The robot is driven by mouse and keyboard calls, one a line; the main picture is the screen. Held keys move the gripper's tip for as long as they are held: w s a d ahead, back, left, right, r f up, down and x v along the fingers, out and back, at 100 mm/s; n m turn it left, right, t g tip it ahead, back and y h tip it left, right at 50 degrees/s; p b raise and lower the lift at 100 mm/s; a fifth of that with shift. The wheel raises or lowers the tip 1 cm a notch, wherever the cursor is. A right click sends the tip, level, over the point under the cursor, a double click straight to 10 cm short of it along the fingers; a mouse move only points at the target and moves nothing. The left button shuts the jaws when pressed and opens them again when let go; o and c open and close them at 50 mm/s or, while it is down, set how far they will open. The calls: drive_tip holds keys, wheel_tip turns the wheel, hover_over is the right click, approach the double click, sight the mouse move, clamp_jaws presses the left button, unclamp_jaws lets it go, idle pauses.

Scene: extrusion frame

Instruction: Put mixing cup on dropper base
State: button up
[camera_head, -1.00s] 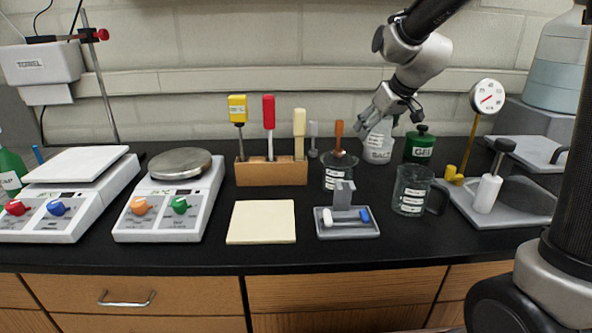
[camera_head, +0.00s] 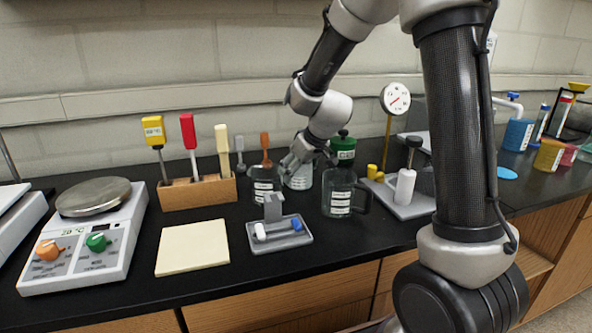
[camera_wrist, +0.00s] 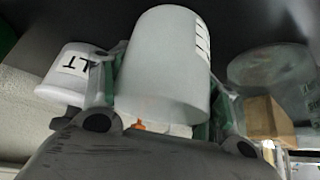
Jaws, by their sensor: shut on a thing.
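In the wrist view, my gripper (camera_wrist: 165,95) is shut on a pale, translucent cup with a lined label, the mixing cup (camera_wrist: 160,55), one finger on each side. In the head view my gripper (camera_head: 294,162) is low over the back of the bench; I cannot clearly separate the held cup from the pale jar behind it. A small grey tray with an upright post (camera_head: 280,236), which looks like the dropper base, lies in front of the gripper, apart from it. A white and a blue piece rest on the tray.
A salt jar (camera_wrist: 72,72) stands close to the held cup. A labelled beaker (camera_head: 339,192), a dark beaker (camera_head: 263,182), a green jar (camera_head: 343,148) and a wooden tool holder (camera_head: 205,192) crowd the area. A cream pad (camera_head: 192,248) lies left of the tray.

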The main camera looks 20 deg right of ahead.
drive_tip(key=o, duration=0.6)
drive_tip(key=shift+f, duration=0.1)
